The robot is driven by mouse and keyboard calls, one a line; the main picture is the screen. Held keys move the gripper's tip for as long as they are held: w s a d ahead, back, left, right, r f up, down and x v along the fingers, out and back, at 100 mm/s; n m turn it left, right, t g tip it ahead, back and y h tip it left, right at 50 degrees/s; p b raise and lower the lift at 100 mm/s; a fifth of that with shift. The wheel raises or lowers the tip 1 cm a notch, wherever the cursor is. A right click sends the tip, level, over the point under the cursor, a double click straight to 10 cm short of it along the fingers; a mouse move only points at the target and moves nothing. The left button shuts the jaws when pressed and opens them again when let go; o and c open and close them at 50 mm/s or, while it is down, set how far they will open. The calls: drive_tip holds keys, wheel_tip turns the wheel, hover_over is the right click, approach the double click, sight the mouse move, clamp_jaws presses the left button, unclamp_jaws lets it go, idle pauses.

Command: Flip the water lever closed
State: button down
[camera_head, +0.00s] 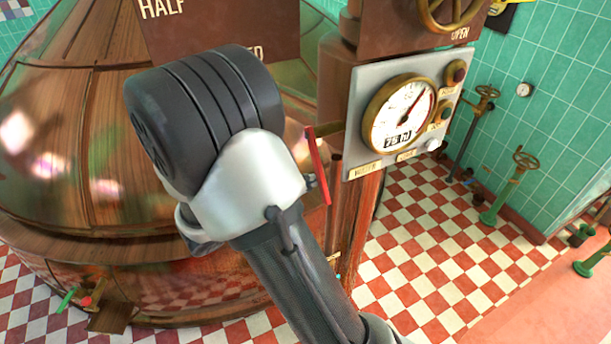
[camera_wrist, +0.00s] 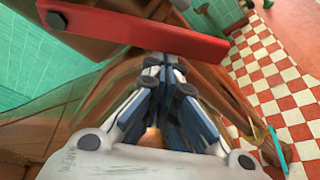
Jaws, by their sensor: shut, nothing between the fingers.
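A red lever (camera_head: 318,165) sticks out at the left side of the gauge panel (camera_head: 357,120), near a small plate that seems to read WATER (camera_head: 365,171). In the head view it hangs nearly upright, tilted a little. In the wrist view the red lever (camera_wrist: 135,33) crosses the upper part of the picture, just beyond my fingertips. My gripper (camera_wrist: 165,65) is shut and empty, close below the lever's bar. I cannot tell whether they touch. In the head view my own arm hides the gripper.
A large copper kettle (camera_head: 60,190) fills the left. The panel carries a round gauge (camera_head: 398,114) and several knobs. A brown sign (camera_head: 215,25) hangs above. Green valve stands (camera_head: 507,190) are at the right. The checkered floor (camera_head: 440,250) is open right of the kettle.

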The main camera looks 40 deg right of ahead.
drive_tip(key=s+r+n+p, duration=0.1)
drive_tip(key=p, duration=0.1)
drive_tip(key=s+r+n+g+p, duration=0.1)
drive_tip(key=s+a+r+n+y+p, duration=0.1)
drive_tip(key=s+n+p, duration=0.1)
drive_tip(key=shift+g+p, duration=0.35)
drive_tip(key=shift+g, duration=0.05)
drive_tip(key=shift+n+g+y, duration=0.3)
drive_tip(key=shift+n+g, duration=0.1)
drive_tip(key=shift+n, duration=0.3)
drive_tip(key=shift+s+a+r+p, duration=0.1)
drive_tip(key=shift+s+r+p, duration=0.35)
drive_tip(key=shift+r, duration=0.25)
drive_tip(key=shift+s+a+r+p, duration=0.1)
drive_tip(key=shift+s+r+p, duration=0.4)
drive_tip(key=shift+r, duration=0.25)
drive_tip(key=shift+s+a+r+p, duration=0.1)
drive_tip(key=shift+s+r+p, duration=0.35)
drive_tip(key=shift+r, duration=0.25)
drive_tip(key=shift+w, duration=0.1)
drive_tip(key=b, duration=0.4)
approach(324, 181)
drive_tip(key=a, duration=0.2)
drive_tip(key=s+a+r, duration=0.1)
drive_tip(key=shift+s+a, duration=0.1)
drive_tip(key=shift+a, duration=0.2)
